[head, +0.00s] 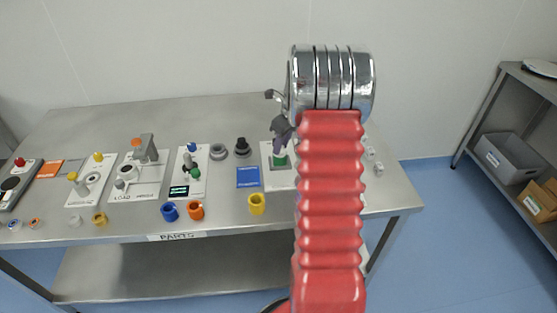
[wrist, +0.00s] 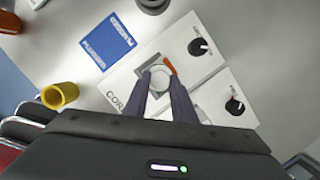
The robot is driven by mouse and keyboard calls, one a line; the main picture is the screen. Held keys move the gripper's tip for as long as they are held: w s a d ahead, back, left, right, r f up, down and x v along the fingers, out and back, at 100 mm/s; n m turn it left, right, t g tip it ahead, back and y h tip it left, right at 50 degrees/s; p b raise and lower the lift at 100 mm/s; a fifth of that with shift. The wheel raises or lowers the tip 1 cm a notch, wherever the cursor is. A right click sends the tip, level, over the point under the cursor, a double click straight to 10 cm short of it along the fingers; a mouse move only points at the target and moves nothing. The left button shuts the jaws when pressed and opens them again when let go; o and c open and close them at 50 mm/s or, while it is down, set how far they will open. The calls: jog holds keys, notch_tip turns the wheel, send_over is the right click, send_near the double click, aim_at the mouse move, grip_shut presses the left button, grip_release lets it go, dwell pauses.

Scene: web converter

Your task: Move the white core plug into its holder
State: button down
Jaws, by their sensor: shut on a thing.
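My gripper (wrist: 160,78) is shut on the white core plug (wrist: 159,81), whose pale round top shows between the two dark fingers in the wrist view. The fingers are over a white panel (wrist: 122,85) with lettering that starts "COR"; the rest is covered. In the head view my gripper (head: 279,150) points down over the same panel (head: 267,152), above a green patch. The plug is not clear there. The holder is not clearly visible under the fingers, and I cannot tell whether the plug touches it.
An orange piece (wrist: 168,65) lies right by the fingertips. Panels with black knobs (wrist: 199,47) are to the right. A blue card (wrist: 114,42) and a yellow ring (wrist: 60,95) lie to the left. More panels and loose rings cover the left of the steel table (head: 230,108).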

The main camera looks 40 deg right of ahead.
jog(key=shift+r, duration=0.15)
jog(key=shift+w+v, duration=0.2)
jog(key=shift+v, duration=0.95)
jog(key=shift+w+v, duration=0.25)
jog(key=shift+v, duration=0.85)
jog(key=shift+a+r, duration=0.1)
jog(key=shift+r, duration=0.05)
notch_tip(320, 180, up, 4)
jog(key=shift+f, duration=0.1)
